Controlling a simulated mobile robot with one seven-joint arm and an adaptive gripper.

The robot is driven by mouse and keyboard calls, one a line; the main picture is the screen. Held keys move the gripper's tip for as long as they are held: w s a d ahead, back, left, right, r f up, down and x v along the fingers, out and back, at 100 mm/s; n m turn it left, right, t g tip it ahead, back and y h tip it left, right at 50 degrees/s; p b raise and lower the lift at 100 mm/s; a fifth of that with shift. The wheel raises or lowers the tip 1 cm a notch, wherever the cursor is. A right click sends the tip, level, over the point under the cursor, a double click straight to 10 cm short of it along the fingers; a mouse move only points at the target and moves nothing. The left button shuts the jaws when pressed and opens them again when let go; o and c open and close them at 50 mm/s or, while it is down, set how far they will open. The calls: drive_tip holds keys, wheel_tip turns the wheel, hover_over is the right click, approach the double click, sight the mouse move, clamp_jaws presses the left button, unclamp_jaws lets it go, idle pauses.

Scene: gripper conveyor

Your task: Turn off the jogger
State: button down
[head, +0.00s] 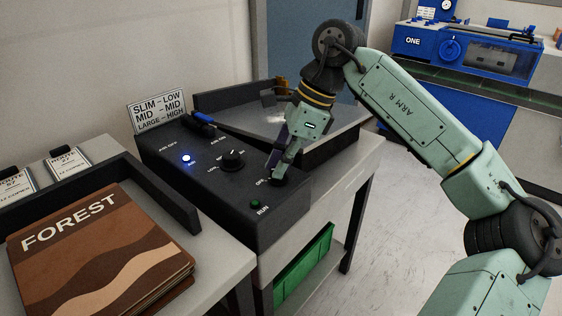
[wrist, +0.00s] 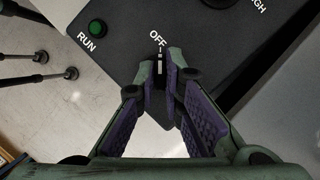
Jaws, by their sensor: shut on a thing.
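The jogger's black control box (head: 180,185) stands at the middle left in the head view. My gripper (head: 279,178) reaches down to its front right part and is shut on a small dark knob beside the OFF label. In the wrist view, my gripper's fingertips (wrist: 165,72) close around this knob (wrist: 160,66). Its white mark lines up toward the word OFF. The fingers hide much of the knob. A green RUN lamp (head: 255,204) sits near the box's front corner and also shows in the wrist view (wrist: 97,28); it looks dim.
The jogger tray (head: 345,130) lies behind. Brown FOREST sheets (head: 100,240) are stacked at left. Open floor lies at right.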

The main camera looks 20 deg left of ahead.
drive_tip(key=c, duration=1.7)
unclamp_jaws()
drive_tip(key=v, duration=1.2)
